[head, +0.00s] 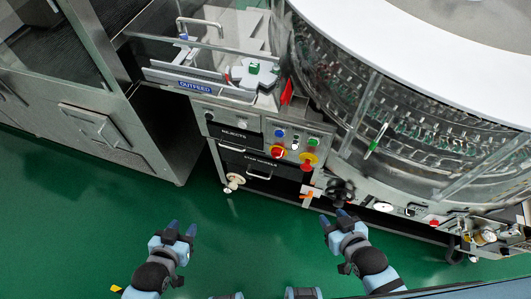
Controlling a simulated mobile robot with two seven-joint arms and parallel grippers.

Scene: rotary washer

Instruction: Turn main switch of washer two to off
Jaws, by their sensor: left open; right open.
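The rotary washer (400,165) fills the upper right, with a white round top and clear guards. My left gripper (182,229) is open and empty over the green floor, below and left of the panel. My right gripper (333,218) is open and empty below the panel, near a dark handwheel. Both are apart from the controls.
Blue and green buttons sit above the knobs. An OUTFEED sign (195,86) and REJECTS drawer (234,133) are left of them. A steel cabinet (95,125) stands left. The green floor (95,215) is clear.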

